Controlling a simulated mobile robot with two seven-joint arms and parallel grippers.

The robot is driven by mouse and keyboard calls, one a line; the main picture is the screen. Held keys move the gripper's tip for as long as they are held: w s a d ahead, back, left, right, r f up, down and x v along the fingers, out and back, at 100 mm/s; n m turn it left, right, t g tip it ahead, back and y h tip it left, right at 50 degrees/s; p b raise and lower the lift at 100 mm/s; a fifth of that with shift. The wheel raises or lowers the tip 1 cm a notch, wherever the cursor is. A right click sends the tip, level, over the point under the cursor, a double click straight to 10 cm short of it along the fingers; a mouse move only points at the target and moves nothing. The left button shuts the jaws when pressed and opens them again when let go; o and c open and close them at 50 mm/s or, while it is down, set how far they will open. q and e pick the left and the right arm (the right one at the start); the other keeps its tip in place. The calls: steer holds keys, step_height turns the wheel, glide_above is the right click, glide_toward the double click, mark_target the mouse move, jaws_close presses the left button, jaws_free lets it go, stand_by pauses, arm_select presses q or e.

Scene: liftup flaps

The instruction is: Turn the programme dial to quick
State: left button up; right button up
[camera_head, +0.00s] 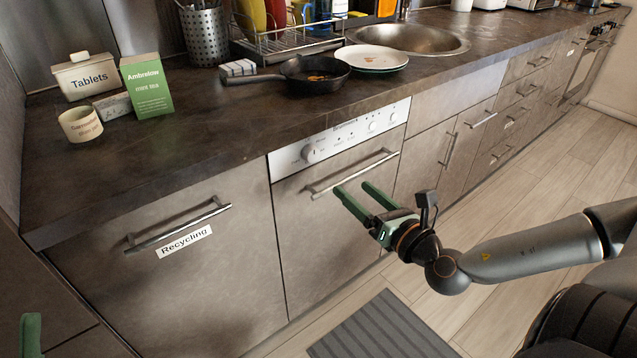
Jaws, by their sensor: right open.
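The programme dial (309,154) is a round knob at the left end of the white control panel (345,136) on the dishwasher front. Small marks sit around it, too small to read. My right gripper (357,194) is open and empty, with green fingers pointing up and left. In the picture it lies below and to the right of the dial, in front of the dishwasher door near its bar handle (355,173), apart from the dial. Of my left gripper (31,334), only one green finger shows at the bottom left corner.
A recycling drawer (165,285) with a bar handle is left of the dishwasher. The counter (190,140) overhangs the panel and holds a frying pan (315,73), plates and containers. A grey mat (380,330) lies on the floor.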

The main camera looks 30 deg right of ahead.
steer(key=n, duration=0.1)
steer(key=b, duration=0.3)
glide_toward(314, 155)
arm_select(q)
steer(key=shift+s+d+f+h+b, duration=0.15)
steer(key=shift+f+h, duration=0.1)
steer(key=shift+f, duration=0.25)
steer(key=shift+s+f+h+b, duration=0.1)
steer(key=shift+s+f+h, duration=0.1)
steer(key=shift+f, duration=0.35)
steer(key=shift+s+d+f+h+b, duration=0.1)
steer(key=shift+f+h, duration=0.15)
steer(key=shift+f, duration=0.25)
arm_select(e)
steer(key=shift+y, duration=0.4)
steer(key=shift+w+d+f, duration=0.1)
steer(key=shift+w, duration=1.95)
steer(key=shift+w+d+f, duration=0.1)
steer(key=shift+w, duration=2)
jaws_close()
